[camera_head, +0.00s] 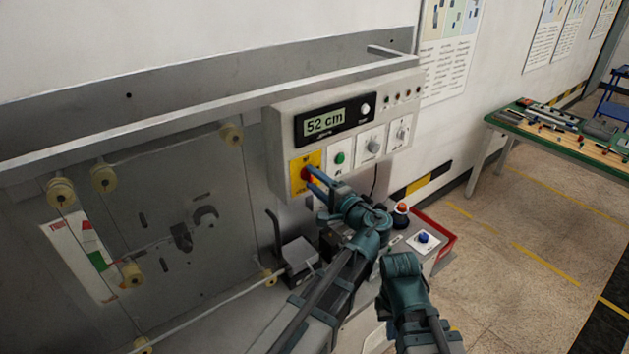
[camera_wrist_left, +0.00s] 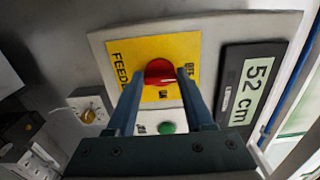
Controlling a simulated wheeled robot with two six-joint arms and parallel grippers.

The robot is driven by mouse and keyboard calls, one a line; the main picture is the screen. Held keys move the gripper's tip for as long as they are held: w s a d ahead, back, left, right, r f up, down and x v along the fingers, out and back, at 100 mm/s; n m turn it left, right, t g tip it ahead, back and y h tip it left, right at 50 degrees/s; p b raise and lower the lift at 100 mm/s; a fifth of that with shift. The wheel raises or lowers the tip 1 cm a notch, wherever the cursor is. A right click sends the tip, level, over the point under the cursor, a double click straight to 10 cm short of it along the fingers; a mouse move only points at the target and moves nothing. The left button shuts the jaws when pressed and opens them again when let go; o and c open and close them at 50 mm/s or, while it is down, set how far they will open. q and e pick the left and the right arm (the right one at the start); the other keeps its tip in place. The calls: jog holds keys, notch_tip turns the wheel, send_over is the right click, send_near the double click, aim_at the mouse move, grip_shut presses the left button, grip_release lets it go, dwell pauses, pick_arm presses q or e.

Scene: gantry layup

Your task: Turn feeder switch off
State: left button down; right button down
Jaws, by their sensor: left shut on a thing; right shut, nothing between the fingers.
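The feeder switch is a red rotary knob (camera_head: 306,174) on a yellow plate (camera_head: 296,163), at the lower left of the grey control panel. The left wrist view shows the red knob (camera_wrist_left: 160,71) between the fingers, on the yellow plate (camera_wrist_left: 128,52) with its "FEED" lettering and position labels. Which label the knob points at cannot be told. My left gripper (camera_head: 312,180) is shut on the knob, one finger on each side (camera_wrist_left: 160,84). My right arm shows at the lower right of the head view, but its gripper is not visible.
A display (camera_head: 325,121) reads "52 cm" above a green button (camera_head: 340,158), a grey dial (camera_head: 373,146) and a toggle (camera_head: 402,132). Below stand a red-edged box with a blue button (camera_head: 423,237) and an orange-topped part (camera_head: 401,208). A green workbench (camera_head: 560,133) stands far right.

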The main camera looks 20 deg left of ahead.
pick_arm(q)
jog(key=shift+f, duration=0.1)
dwell(0.5)
jog(key=shift+c, duration=1.4)
grip_release()
